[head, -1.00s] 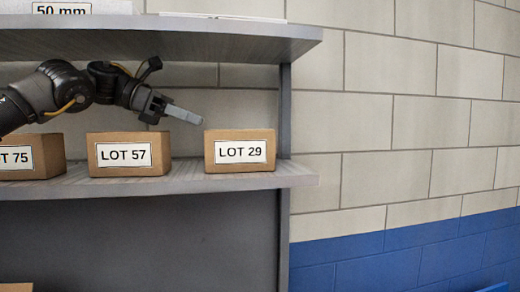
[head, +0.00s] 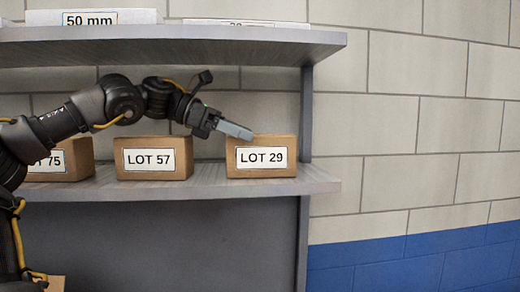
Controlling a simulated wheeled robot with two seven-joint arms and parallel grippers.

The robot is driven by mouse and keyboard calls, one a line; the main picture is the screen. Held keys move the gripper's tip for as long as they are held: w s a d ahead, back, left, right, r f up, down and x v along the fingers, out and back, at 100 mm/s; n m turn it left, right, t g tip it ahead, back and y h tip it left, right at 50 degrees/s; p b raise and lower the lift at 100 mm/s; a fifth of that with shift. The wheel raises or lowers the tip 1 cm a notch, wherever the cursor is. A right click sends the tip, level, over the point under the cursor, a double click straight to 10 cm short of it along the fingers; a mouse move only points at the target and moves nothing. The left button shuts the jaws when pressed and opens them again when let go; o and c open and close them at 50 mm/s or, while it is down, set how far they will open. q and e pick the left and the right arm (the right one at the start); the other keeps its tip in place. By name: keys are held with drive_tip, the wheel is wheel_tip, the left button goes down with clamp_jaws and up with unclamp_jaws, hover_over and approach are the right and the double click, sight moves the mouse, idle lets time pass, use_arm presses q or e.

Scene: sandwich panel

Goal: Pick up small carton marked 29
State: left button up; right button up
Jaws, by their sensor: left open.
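The small carton marked LOT 29 (head: 261,170) sits upright on the middle shelf (head: 210,192), near the shelf's right end. It is brown with a white label on its front. My left gripper (head: 236,131) comes in from the left and points right and slightly down. Its grey fingertips overlap the upper left top edge of the carton in the picture; I cannot tell if they touch it. The gripper is open and holds nothing. My right gripper is not in view.
The LOT 57 carton (head: 153,172) stands left of LOT 29 with a gap between. The LOT 75 carton (head: 75,167) is farther left, partly behind my arm. The upper shelf (head: 180,42) hangs above my gripper. The shelf's right upright (head: 306,115) stands just right of LOT 29.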

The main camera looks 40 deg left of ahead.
use_arm(q)
drive_tip(key=shift+w+d+f, duration=0.2)
drive_tip(key=shift+w+d, duration=0.1)
drive_tip(key=shift+w, duration=0.15)
drive_tip(key=shift+s, duration=0.15)
drive_tip(key=shift+c, duration=1.3)
drive_tip(key=c, duration=1.2)
drive_tip(key=shift+a+r, duration=0.1)
drive_tip(key=shift+r, duration=0.1)
